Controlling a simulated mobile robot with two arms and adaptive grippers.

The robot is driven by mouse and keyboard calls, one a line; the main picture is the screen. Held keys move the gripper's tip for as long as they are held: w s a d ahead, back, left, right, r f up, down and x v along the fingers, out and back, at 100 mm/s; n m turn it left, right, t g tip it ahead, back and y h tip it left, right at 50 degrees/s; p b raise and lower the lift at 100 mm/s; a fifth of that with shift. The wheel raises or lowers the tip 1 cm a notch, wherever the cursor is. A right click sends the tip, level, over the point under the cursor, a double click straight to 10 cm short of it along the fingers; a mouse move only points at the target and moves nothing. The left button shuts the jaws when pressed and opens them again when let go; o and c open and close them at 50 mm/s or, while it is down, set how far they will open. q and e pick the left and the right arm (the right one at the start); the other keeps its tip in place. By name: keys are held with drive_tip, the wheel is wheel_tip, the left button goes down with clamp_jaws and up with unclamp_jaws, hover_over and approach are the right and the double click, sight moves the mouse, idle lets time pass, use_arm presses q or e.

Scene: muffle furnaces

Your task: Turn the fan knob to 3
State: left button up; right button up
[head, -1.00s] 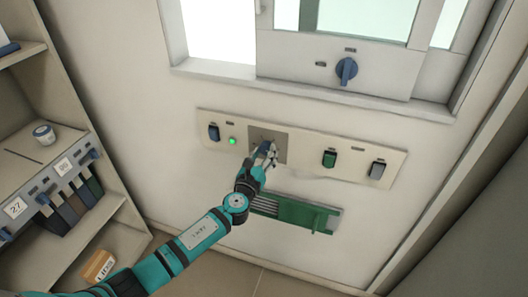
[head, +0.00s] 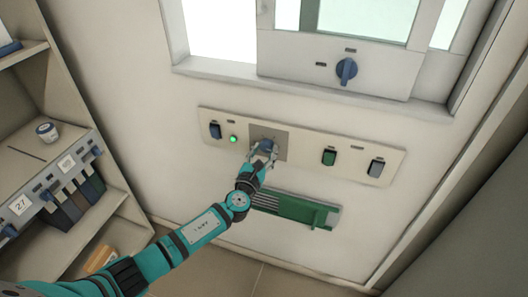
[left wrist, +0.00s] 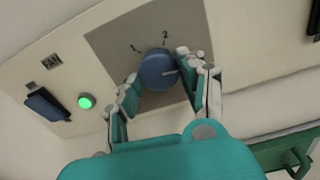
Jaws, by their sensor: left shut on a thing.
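The fan knob (left wrist: 158,70) is a round blue knob with a pale pointer line on a grey square plate (left wrist: 115,40). In the left wrist view the line points to the right, toward the right finger. A "2" and another small mark show on the plate above the knob; other marks are hidden. In the head view the knob (head: 266,143) sits at the middle of the wall panel, partly covered. My left gripper (left wrist: 158,80) has one finger on each side of the knob and is shut on it; it also shows in the head view (head: 262,150). My right gripper is not in view.
The panel (head: 310,148) also has a blue switch (head: 215,131) labelled FAN, a lit green lamp (head: 233,139), a green switch (head: 328,157) and a grey switch (head: 376,168). A green rack (head: 310,213) sits below. Another blue knob (head: 346,69) is above. Shelves stand left.

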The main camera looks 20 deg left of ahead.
use_arm(q)
drive_tip(key=shift+f, duration=0.1)
drive_tip(key=o, duration=1.2)
drive_tip(key=shift+s, duration=0.1)
drive_tip(key=s, duration=1.1)
drive_tip(key=shift+s+a, duration=0.2)
drive_tip(key=shift+s, duration=0.2)
